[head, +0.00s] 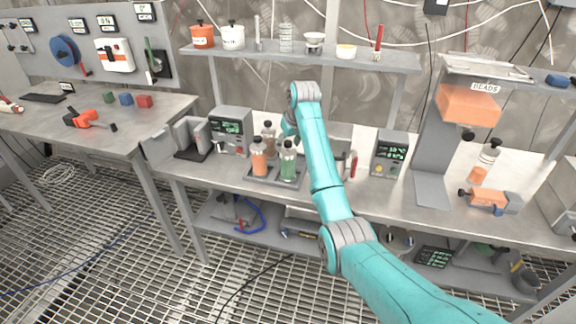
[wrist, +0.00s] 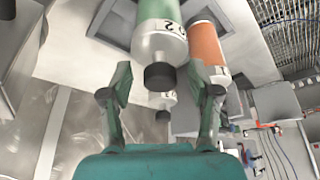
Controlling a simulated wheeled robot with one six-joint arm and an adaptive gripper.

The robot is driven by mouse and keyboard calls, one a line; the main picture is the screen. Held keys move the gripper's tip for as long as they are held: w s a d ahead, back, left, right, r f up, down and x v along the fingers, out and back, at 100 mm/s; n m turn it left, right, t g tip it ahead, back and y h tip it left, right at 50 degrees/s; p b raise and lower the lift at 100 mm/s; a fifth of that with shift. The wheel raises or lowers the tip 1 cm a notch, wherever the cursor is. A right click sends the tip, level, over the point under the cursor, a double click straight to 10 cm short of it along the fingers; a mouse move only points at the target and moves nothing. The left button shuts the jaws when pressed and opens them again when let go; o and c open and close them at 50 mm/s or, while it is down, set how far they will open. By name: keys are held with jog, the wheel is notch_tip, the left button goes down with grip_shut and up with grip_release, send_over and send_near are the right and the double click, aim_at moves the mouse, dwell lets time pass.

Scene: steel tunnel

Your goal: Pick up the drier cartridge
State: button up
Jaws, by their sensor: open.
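Cartridges with clear ends and dark caps stand in a grey tray (head: 274,184) on the right bench; which is the drier cartridge I cannot tell for sure. A green one (head: 288,164) is at the tray's right, an orange one (head: 258,160) at its left, and a brownish one (head: 268,138) behind. In the wrist view the green cartridge (wrist: 160,38) has its black cap between my gripper's (wrist: 160,92) spread fingers, apart from both. The orange cartridge (wrist: 205,48) is close by the right finger. My gripper is open and empty; the head view mostly hides it.
A meter box (head: 230,130) stands left of the tray, another (head: 388,155) to the right. A shelf (head: 300,57) with jars runs above the bench. A stand with an orange bead hopper (head: 468,105) is farther right. The left bench holds an orange tool (head: 88,119).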

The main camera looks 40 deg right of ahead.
grip_shut()
jog(key=shift+r, duration=0.1)
dwell(0.3)
